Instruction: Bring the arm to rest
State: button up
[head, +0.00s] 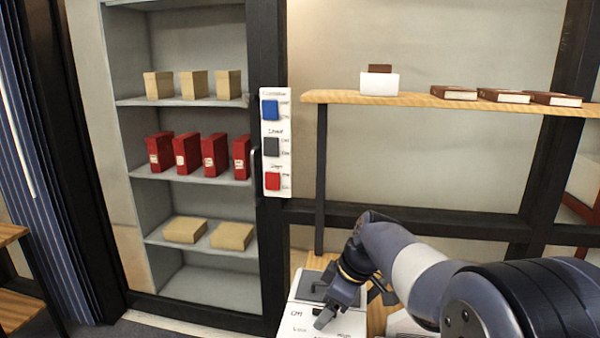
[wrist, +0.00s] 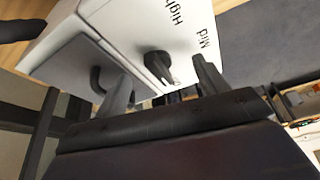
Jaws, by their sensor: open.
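My arm reaches in from the lower right of the head view, and my gripper (head: 338,312) is low, at a white device (head: 298,322) with a dark lid and the words Off, Low and High. In the wrist view my gripper (wrist: 165,88) is open, with its two fingers apart. A dark knob (wrist: 158,66) on the device's white face shows between the fingertips. I cannot tell whether the fingers touch it. Mid and High are printed beside the knob.
A grey shelf unit (head: 200,266) at left holds tan boxes, red binders (head: 187,153) and flat tan boxes. A panel (head: 277,145) with blue, grey and red buttons is beside it. A wooden shelf (head: 410,99) at right holds brown books and a white box (head: 379,83).

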jog(key=shift+w+n+g+p, duration=0.1)
jog(key=shift+n+g+p, duration=0.25)
jog(key=shift+n, duration=0.65)
jog(key=shift+v, duration=1.1)
